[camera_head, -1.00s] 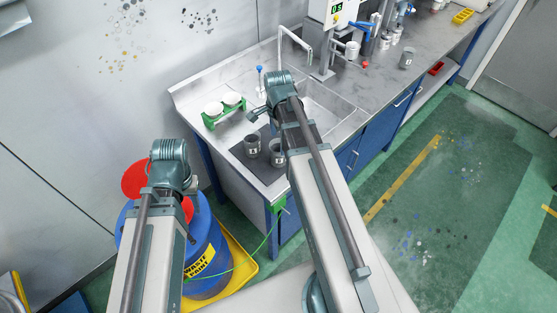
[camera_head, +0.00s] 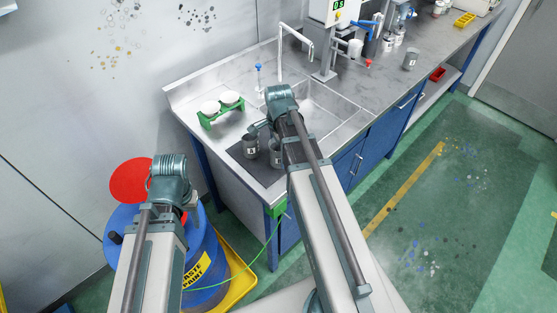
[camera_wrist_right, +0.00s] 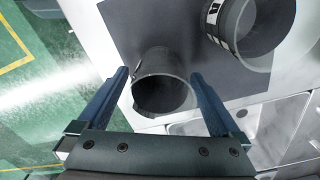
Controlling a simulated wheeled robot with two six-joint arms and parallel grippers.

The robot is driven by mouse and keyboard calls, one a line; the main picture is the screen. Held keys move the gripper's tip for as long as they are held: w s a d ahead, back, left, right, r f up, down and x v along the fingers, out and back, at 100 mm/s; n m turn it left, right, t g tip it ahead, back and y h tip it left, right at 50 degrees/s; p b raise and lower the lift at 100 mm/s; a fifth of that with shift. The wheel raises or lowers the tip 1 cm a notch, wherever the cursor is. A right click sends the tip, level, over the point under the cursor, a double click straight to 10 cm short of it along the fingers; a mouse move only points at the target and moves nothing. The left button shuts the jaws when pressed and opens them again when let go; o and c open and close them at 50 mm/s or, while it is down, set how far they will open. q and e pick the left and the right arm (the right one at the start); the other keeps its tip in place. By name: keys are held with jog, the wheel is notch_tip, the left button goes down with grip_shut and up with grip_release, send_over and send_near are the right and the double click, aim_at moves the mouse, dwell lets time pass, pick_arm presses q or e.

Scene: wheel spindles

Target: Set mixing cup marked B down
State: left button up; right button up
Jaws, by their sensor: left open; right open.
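Two dark grey cups with white labels stand upright on the dark mat (camera_head: 236,153) beside the sink. One is the left cup (camera_head: 250,146); the other is the right cup (camera_head: 276,157), partly covered by my right arm. I cannot read the label letters clearly. In the right wrist view, my right gripper (camera_wrist_right: 165,98) is open, its blue fingers on either side of one cup (camera_wrist_right: 160,66), with gaps showing. The labelled second cup (camera_wrist_right: 247,30) is beyond the right finger. My left gripper (camera_head: 194,203) is over the drum side, mostly hidden by its wrist.
A green rack (camera_head: 222,112) with white rounded items stands behind the mat. The sink (camera_head: 322,112) is to the right. A blue waste-paint drum (camera_head: 205,268) with a red lid (camera_head: 129,180) stands below my left arm. The counter's right stretch holds several containers.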

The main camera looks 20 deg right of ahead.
jog(key=shift+f, duration=0.15)
jog(key=c, duration=1.4)
notch_tip(320, 180, up, 6)
jog(key=p, duration=0.6)
